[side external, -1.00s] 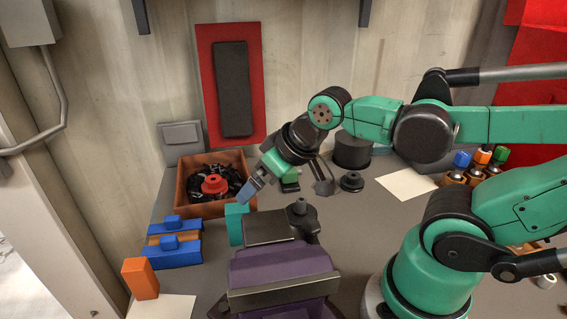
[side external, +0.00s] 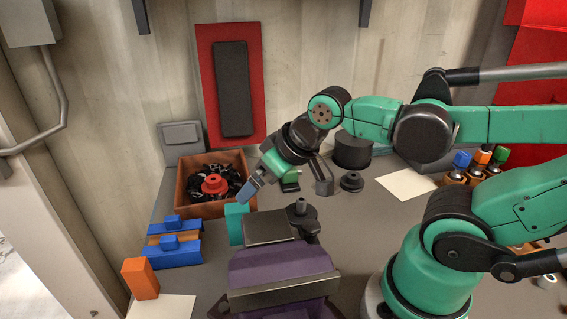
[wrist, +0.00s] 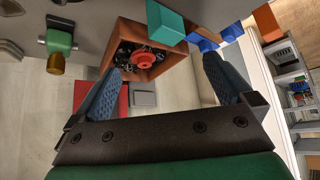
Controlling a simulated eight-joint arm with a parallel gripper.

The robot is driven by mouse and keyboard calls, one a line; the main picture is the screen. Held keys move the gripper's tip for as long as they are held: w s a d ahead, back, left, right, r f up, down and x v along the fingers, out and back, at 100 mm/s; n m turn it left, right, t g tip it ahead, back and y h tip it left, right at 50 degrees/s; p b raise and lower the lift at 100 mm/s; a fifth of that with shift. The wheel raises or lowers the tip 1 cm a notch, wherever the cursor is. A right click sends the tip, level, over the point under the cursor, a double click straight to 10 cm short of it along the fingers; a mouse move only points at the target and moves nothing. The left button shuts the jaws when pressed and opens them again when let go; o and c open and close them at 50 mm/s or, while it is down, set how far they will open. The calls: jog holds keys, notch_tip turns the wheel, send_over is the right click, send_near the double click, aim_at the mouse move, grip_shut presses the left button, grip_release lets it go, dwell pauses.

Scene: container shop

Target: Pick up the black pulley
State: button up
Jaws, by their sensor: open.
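A small black stepped pulley (side external: 351,182) sits upright on the grey bench in the side view, right of my gripper and in front of a larger black cylinder. I cannot make it out in the wrist view. My gripper (side external: 250,190) is open and empty, tilted down to the left beside the orange-brown box and above the teal block, well apart from the black pulley. In the wrist view its two blue fingers (wrist: 163,82) are spread wide with nothing between them. A red pulley (side external: 215,185) lies on black parts in the box; it also shows in the wrist view (wrist: 143,61).
The orange-brown box (side external: 182,199) stands at the back left. A teal block (side external: 235,225), blue blocks (side external: 173,258) and an orange block (side external: 140,279) stand near it. A purple and black vise (side external: 280,268) fills the front middle. A black cylinder (side external: 352,150) and white paper (side external: 406,184) lie behind and right.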

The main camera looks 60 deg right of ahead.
jog(key=w+d+m+g+h, duration=0.1)
jog(key=d+m+g, duration=0.1)
jog(key=d+m, duration=0.75)
jog(key=m+g+y, duration=0.1)
jog(key=m+g, duration=0.4)
jog(key=m, duration=1.9)
send_over(354, 175)
jog(key=a, duration=0.1)
jog(key=f, duration=0.7)
jog(key=shift+a+f, duration=0.2)
jog(key=shift+f, duration=0.15)
jog(key=shift+s+d+f, duration=0.1)
jog(key=shift+f, duration=2.8)
jog(key=c, duration=1.3)
